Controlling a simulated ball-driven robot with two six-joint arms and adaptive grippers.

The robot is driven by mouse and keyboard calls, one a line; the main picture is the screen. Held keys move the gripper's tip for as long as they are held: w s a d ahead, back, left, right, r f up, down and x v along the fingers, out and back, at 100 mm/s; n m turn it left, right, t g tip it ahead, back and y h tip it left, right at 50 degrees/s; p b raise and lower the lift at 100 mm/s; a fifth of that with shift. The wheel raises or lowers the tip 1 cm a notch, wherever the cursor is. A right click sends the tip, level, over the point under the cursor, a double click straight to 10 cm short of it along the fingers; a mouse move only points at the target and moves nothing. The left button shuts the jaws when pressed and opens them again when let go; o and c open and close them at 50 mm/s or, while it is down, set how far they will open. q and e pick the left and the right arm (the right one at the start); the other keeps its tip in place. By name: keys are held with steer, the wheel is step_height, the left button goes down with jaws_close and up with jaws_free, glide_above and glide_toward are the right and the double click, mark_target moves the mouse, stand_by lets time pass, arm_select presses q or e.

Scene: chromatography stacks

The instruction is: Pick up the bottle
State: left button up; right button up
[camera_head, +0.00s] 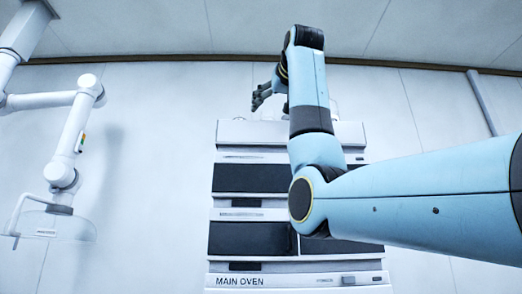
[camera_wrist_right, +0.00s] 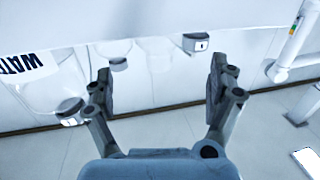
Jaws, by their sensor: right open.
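In the wrist view, several clear bottles with grey caps appear upside down. One with a label reading "WAT" (camera_wrist_right: 27,64) is at the left. Another bottle's cap (camera_wrist_right: 118,64) shows near the left finger, and a third cap (camera_wrist_right: 196,43) is at the upper right. Faint clear glass shows between them; I cannot tell which bottle is meant. My right gripper (camera_wrist_right: 160,88) is open, its fingers wide apart with nothing held between them. In the head view the right gripper (camera_head: 262,97) is just above the top of the stack, partly hidden by my arm. My left gripper is not in view.
The chromatography stack (camera_head: 252,240), marked "MAIN OVEN", stands at the centre, partly behind my right arm. A white jointed arm with a clear hood (camera_head: 60,227) hangs at the left. The wall between them is clear.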

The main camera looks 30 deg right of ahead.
mark_target(269, 115)
arm_select(q)
steer(key=s+a+r+p, duration=0.1)
steer(key=s+r+p, duration=0.15)
steer(key=s, duration=0.35)
arm_select(e)
steer(key=w, duration=0.1)
steer(key=w+d+r, duration=0.1)
steer(key=shift+w+d+r, duration=0.15)
steer(key=shift+w+r, duration=0.15)
steer(key=shift+w, duration=0.1)
steer(key=p+x, duration=0.4)
steer(key=x, duration=0.1)
steer(key=shift+w+d+f, duration=0.1)
steer(key=shift+w, duration=0.1)
steer(key=shift+w+f, duration=0.1)
steer(key=shift+w, duration=0.15)
steer(key=shift+f, duration=0.1)
steer(key=shift+s, duration=0.1)
steer(key=c, duration=0.4)
arm_select(q)
steer(key=w+r, duration=0.3)
steer(key=r, duration=0.1)
steer(key=shift+w+d, duration=0.1)
steer(key=shift+d, duration=0.15)
arm_select(e)
jaws_close()
